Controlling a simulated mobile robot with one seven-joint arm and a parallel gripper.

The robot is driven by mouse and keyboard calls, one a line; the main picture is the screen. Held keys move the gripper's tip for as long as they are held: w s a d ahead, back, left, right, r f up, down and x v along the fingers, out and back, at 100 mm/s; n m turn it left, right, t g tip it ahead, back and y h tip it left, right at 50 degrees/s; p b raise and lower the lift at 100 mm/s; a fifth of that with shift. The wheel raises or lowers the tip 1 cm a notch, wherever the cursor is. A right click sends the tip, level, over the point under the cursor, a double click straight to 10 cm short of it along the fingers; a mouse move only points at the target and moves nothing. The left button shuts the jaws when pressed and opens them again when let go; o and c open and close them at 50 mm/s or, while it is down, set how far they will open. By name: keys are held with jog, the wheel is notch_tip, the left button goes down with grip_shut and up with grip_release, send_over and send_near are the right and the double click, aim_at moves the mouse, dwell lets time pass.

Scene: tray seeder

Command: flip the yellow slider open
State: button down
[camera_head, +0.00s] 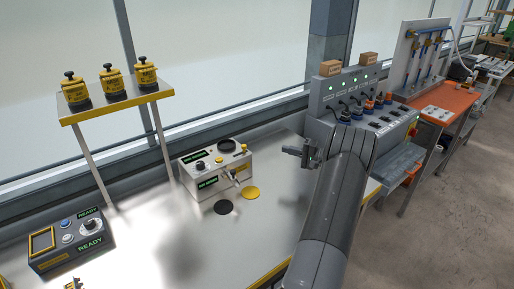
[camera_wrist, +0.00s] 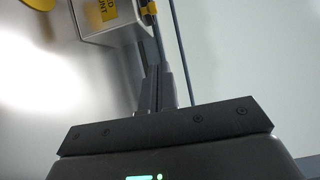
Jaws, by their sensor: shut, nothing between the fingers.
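No part is clearly recognisable as the yellow slider. A small yellow piece (camera_wrist: 149,8) shows at the top of the wrist view, by the edge of a grey metal box, beyond my fingertips; I cannot tell whether it is the slider. The silver box (camera_head: 207,183) stands on the bench in the head view, with knobs on top and a lever at its front. My gripper (camera_head: 292,151) is to the right of this box, raised above the bench and apart from it. The fingers (camera_wrist: 157,80) are together and empty.
A yellow disc (camera_head: 251,192) and a black disc (camera_head: 224,207) lie before the silver box. A control box (camera_head: 70,243) is at left. A shelf (camera_head: 118,105) holds yellow canisters. A grey socket panel (camera_head: 350,95) stands behind my arm. The bench middle is clear.

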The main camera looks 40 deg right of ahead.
aim_at(244, 148)
jog(key=s+a+x, duration=0.1)
jog(key=a+x, duration=0.1)
jog(key=x, duration=1)
jog(key=shift+w+a, duration=0.15)
jog(key=shift+a, duration=0.3)
jog(key=shift+a, duration=2.1)
